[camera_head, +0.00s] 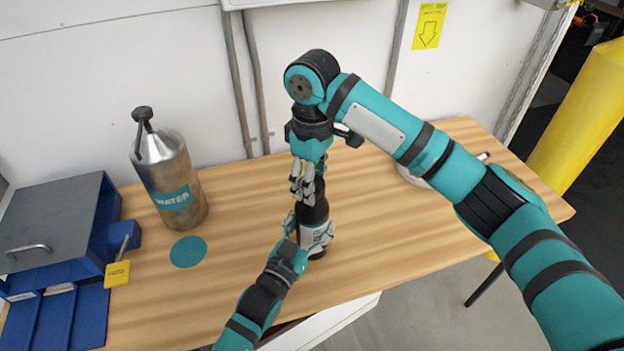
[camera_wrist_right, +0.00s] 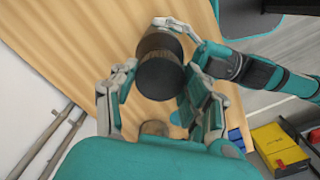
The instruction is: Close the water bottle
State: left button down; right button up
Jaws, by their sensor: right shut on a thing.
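A dark bottle (camera_head: 316,211) stands upright on the wooden table. My left gripper (camera_head: 306,238) has its fingers on both sides of the body; its fingers also show around the bottle in the right wrist view (camera_wrist_right: 183,48). My right gripper (camera_head: 304,182) points down over the bottle's top, shut on a black cylindrical part (camera_wrist_right: 160,78) that looks like its cap. Fingers hide the joint, so I cannot tell whether it is seated. A separate metal flask (camera_head: 158,160) labelled WATER stands at left with a black looped stopper (camera_head: 142,114) on top.
A teal disc (camera_head: 188,251) lies on the wooden table (camera_head: 390,235) near the flask. A round pale object (camera_head: 415,178), partly hidden by my right arm, lies at right. The wall closes the back.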

jog(key=m, duration=0.9)
jog(key=shift+m, duration=0.3)
jog(key=m, duration=0.7)
jog(key=shift+m, duration=0.3)
jog(key=o, duration=0.8)
jog(key=shift+r, duration=2.2)
jog(key=shift+c, duration=0.4)
